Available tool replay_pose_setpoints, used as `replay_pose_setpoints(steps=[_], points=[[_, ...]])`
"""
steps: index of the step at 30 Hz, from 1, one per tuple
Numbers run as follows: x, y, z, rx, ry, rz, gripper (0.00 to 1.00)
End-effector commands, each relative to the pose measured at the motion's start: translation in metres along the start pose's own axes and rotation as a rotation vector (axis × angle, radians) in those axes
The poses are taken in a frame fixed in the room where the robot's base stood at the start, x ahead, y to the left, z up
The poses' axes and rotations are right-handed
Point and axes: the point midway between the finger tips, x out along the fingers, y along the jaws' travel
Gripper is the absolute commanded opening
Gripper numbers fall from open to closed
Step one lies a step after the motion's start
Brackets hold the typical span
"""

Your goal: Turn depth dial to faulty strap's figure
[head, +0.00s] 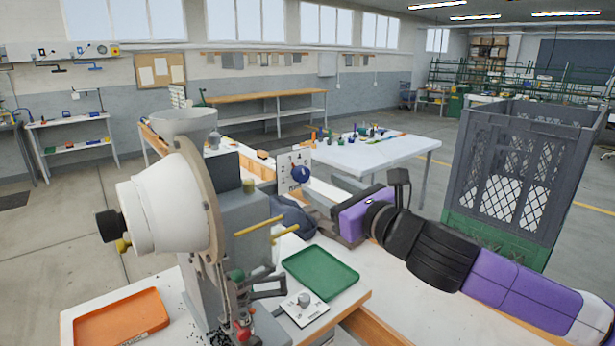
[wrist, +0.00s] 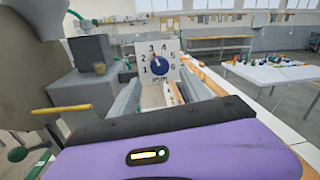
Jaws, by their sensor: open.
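The depth dial (head: 301,174) is a round blue knob on an upright white panel with black numerals. In the wrist view the dial (wrist: 160,66) has figures 1 to 6 around it and "mm" below. A pale mark shows on its upper left, but the figure it points at is hard to read. My gripper (head: 322,212) is open and empty, in front of the dial and apart from it. Its grey fingers (wrist: 163,92) extend toward the panel in the wrist view. I cannot make out a faulty strap or its figure.
The eyelet press (head: 170,205), with its white drum, stands at left. An orange tray (head: 122,322), a green tray (head: 320,271) and a small plate with a grey knob (head: 304,306) lie around it. A dark crate (head: 520,175) stands at right. A white table (head: 375,153) behind holds small items.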

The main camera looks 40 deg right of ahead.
Motion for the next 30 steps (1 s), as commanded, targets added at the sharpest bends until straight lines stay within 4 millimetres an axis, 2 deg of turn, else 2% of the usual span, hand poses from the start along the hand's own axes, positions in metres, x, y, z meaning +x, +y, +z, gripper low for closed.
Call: replay_pose_setpoints(steps=[6,12,17,24,26,30], points=[[0.035,0.001,0.004,0.005,0.001,0.002,0.56],[0.059,0.001,0.003,0.004,-0.001,0.003,0.56],[0.067,0.001,0.001,0.004,0.0,0.002,0.56],[0.068,0.001,0.0,0.004,-0.001,0.002,0.56],[0.067,0.001,0.0,0.004,-0.001,0.002,0.46],[0.067,0.001,0.0,0.004,-0.001,0.002,0.18]])
